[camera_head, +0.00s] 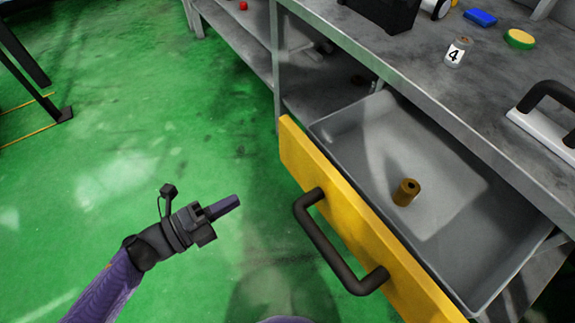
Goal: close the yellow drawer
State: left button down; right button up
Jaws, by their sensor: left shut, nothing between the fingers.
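The yellow drawer (352,210) is pulled well out of the grey workbench, on the right half of the view. Its front is yellow with a black bar handle (330,245). Its grey tray (455,160) holds a small brass cylinder (406,191). My left gripper (231,203) is over the green floor to the left of the drawer front, apart from the handle. Its fingers are together and hold nothing. My right gripper is not in view.
On the bench top (420,50) stand a cylinder marked 4 (456,52), a blue block (481,17), a yellow-green round piece (519,39) and a black-handled white item (545,125). The green floor (130,130) left of the drawer is mostly clear.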

aim_at(303, 164)
pick_arm(q)
jog(key=b+x, duration=0.3)
jog(key=x, duration=1.1)
jog(key=shift+s+d+r, duration=0.1)
jog(key=shift+s+r, duration=0.05)
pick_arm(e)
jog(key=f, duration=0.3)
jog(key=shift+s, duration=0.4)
pick_arm(q)
jog(key=shift+d, duration=0.1)
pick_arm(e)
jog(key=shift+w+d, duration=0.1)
